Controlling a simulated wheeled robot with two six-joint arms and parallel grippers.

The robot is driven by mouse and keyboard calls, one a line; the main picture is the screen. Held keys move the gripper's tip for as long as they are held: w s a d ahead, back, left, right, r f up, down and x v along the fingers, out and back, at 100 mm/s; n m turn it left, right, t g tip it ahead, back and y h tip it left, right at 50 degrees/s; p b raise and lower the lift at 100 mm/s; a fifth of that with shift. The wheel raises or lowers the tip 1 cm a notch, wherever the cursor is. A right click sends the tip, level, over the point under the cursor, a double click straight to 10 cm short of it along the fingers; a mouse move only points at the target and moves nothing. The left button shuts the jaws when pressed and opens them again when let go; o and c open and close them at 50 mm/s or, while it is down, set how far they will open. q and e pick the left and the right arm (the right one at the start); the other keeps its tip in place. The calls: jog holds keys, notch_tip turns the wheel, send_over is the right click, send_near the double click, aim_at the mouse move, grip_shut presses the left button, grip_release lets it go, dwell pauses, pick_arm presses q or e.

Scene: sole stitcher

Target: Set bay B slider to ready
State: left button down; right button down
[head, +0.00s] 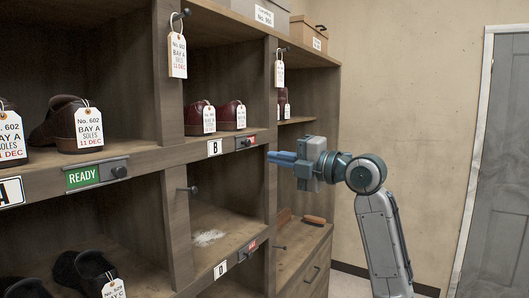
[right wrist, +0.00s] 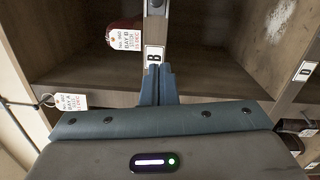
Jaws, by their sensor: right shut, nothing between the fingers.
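The bay B label (head: 214,147) is on the shelf edge in the head view. Right of it sits the bay B slider (head: 245,142), with a dark knob on its left part and a red strip showing at its right end. My right gripper (head: 270,157) is in front of the shelf, just right of and slightly below the slider, pointing left. Its blue fingers are closed together and empty. My left gripper is out of view.
The bay A slider (head: 96,174) shows green READY, its knob at the right. The bay D label (head: 220,269) and a red-showing slider (head: 252,247) are below. Tagged shoes (head: 199,118) stand in bay B. Pegs, one with a hanging tag (head: 177,56), stick out of the posts.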

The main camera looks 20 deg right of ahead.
aim_at(237, 145)
jog(key=w+a+p, duration=0.1)
jog(key=w+p, duration=0.1)
jog(key=w, duration=0.1)
jog(key=w+a+p, duration=0.1)
jog(key=w+p, duration=0.1)
jog(key=w, duration=0.1)
jog(key=w+a+r+p, duration=0.1)
jog(key=w+p, duration=0.1)
jog(key=w, duration=0.2)
jog(key=shift+w+a, duration=0.1)
jog(key=shift+a, duration=0.15)
jog(key=shift+w+d+p, duration=0.2)
jog(key=shift+d+p, duration=0.1)
jog(key=shift+d, duration=0.05)
jog(key=shift+f, duration=0.1)
jog(key=shift+a, duration=0.2)
jog(key=shift+w, duration=0.1)
